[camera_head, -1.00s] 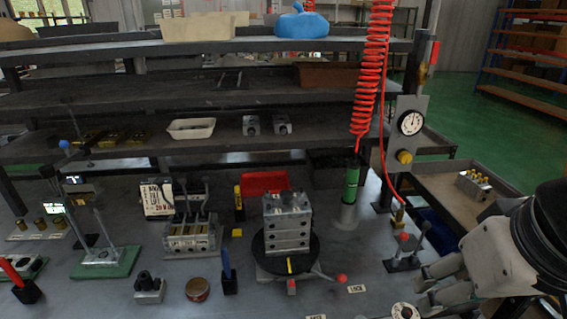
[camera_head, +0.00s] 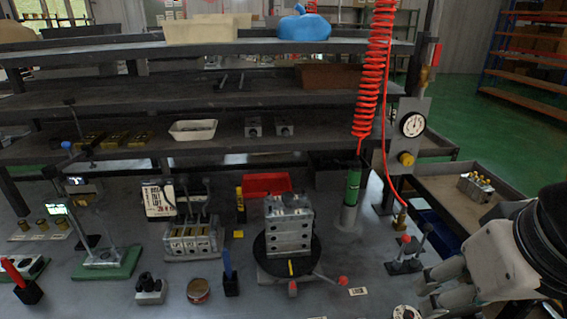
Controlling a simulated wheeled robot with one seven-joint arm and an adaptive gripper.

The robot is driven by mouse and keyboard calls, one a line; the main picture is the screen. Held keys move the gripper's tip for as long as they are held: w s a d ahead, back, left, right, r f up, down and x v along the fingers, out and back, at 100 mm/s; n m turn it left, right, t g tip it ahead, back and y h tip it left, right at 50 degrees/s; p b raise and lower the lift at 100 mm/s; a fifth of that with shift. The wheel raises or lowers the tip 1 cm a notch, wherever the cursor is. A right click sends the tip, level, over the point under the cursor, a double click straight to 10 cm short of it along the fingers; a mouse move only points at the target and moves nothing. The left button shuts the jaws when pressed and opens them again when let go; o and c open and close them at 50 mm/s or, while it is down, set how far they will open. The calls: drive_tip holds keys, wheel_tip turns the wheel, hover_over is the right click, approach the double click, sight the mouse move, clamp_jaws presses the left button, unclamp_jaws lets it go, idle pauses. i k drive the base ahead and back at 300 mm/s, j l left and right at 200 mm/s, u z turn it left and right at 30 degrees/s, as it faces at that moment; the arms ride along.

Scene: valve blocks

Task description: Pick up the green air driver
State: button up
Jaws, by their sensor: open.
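The green air driver (camera_head: 352,186) stands upright at the right-back of the bench, in a pale round holder (camera_head: 348,215). A red coiled hose (camera_head: 372,80) hangs down to its top. My gripper (camera_head: 428,292) is at the lower right, open and empty, in front of the driver and to its right, well apart from it. Its fingers point left over the bench.
A metal valve block (camera_head: 288,228) stands on a black turntable left of the driver. A gauge panel (camera_head: 408,130) stands right of it. Small levers with a red knob (camera_head: 406,250) stand between my gripper and the driver. A tray (camera_head: 440,190) lies at right.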

sight(356, 165)
drive_tip(key=i+l+u, duration=0.1)
drive_tip(key=u, duration=0.35)
drive_tip(key=l+u, duration=0.6)
drive_tip(key=u, duration=0.25)
drive_tip(key=i+l, duration=0.05)
